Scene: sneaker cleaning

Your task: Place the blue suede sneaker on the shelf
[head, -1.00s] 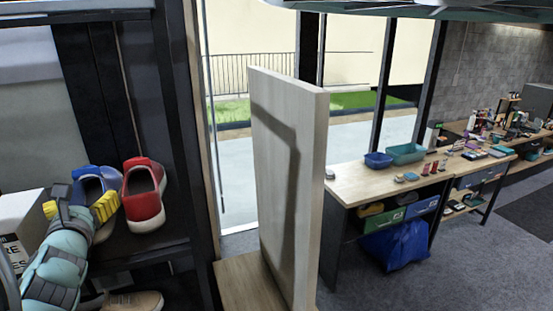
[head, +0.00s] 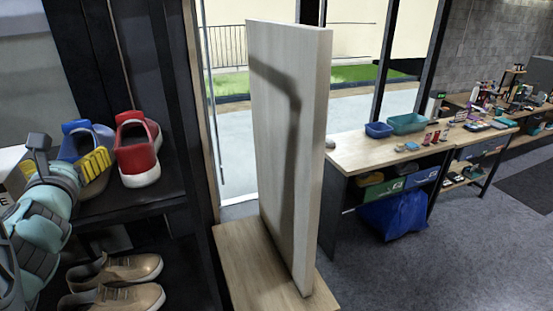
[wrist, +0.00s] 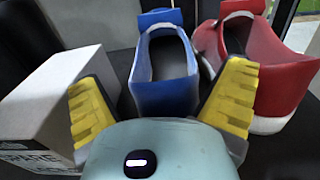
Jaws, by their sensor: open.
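The blue suede sneaker (wrist: 163,75) stands upright on the dark shelf (head: 135,203), its heel toward me in the wrist view. In the head view the blue sneaker (head: 78,138) is partly hidden by my gripper (head: 68,167). My gripper (wrist: 165,95) is open, with its yellow-padded fingers apart on either side of the sneaker's heel end. I cannot tell whether either finger touches the sneaker. Its sole is hidden behind the gripper body in the wrist view.
A red sneaker (head: 137,150) stands close to the right of the blue one. A white box (wrist: 50,105) is close on the left. Tan shoes (head: 115,268) sit on the level below. A pale upright panel (head: 285,150) stands right of the shelf.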

